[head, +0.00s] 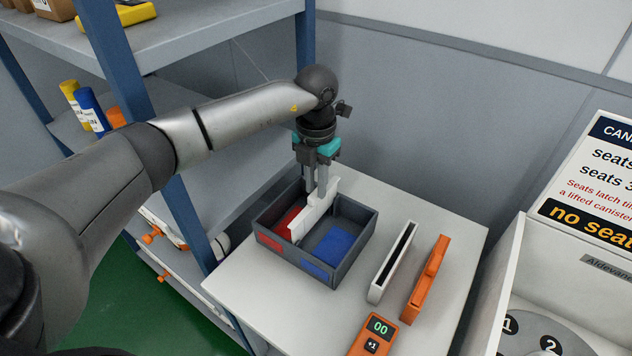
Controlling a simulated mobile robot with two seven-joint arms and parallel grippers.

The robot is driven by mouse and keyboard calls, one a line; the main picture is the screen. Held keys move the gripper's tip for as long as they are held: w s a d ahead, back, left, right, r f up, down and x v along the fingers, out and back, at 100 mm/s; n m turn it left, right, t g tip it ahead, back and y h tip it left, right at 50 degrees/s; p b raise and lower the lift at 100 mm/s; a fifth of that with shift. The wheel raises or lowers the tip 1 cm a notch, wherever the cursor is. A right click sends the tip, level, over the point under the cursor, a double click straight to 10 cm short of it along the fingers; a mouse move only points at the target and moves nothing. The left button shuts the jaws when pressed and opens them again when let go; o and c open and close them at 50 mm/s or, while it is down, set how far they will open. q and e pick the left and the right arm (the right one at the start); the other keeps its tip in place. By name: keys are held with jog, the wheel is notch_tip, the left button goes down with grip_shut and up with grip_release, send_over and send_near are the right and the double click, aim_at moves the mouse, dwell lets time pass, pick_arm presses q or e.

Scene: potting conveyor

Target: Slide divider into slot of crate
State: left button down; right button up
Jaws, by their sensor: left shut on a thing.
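My left gripper (322,190) points down over the grey crate (346,272) and is shut on the white divider (313,212). The divider stands upright across the middle of the crate, between a red floor area (287,222) on the left and a blue floor area (333,246) on the right. Its top rises above the crate's rim at the far end. I cannot tell whether its lower edge is seated in the slot, as the slot is hidden. My right gripper is not in view.
The crate stands on a white table (240,290). To its right are a white slotted holder (392,262), an orange piece (427,280) and an orange counter device (375,335) showing 00. A shelf with a blue post (160,140) stands at left, a white sign box (585,200) at right.

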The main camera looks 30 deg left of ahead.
pick_arm(q)
jog(key=shift+f+b, duration=1.75)
jog(key=shift+f, duration=0.8)
jog(key=c, duration=0.7)
grip_release()
jog(key=shift+r, duration=0.1)
notch_tip(320, 180, up, 15)
jog(key=shift+r+p, duration=0.1)
jog(key=shift+p, duration=0.2)
